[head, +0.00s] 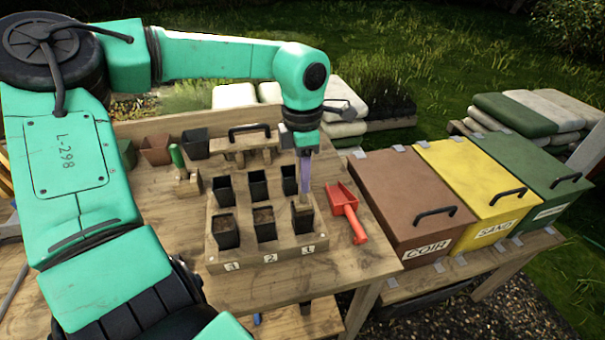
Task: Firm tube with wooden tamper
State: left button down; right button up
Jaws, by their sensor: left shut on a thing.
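My left gripper (305,170) points straight down over the front right tube (302,219) of the wooden rack. It is shut on a slim tool, taken to be the wooden tamper (304,200), mostly hidden by the fingers. The tool's lower end is at the mouth of that tube; I cannot tell how deep it goes. The front middle tube (264,224) and front left tube (226,232) show brown fill. The back row of dark tubes (257,186) looks empty. My right gripper is not in view.
A red scoop (346,209) lies right of the rack (265,256). A wooden block with a black handle (245,143) stands behind it. A green-handled tool (177,157) and pots (156,150) are at back left. Lidded coir (405,195), sand (468,180) and green (530,165) bins stand right.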

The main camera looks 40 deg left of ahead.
pick_arm(q)
jog(key=shift+f, duration=0.1)
jog(key=shift+f+b, duration=0.8)
jog(key=shift+b, duration=0.05)
jog(key=shift+f, duration=0.2)
jog(key=shift+f+b, duration=0.4)
jog(key=shift+b, duration=0.4)
dwell(0.7)
jog(key=shift+s+f, duration=0.1)
dwell(0.9)
jog(key=shift+r+p, duration=0.75)
jog(key=shift+r, duration=0.35)
jog(key=shift+r+p, duration=3.25)
jog(key=shift+r, duration=1.25)
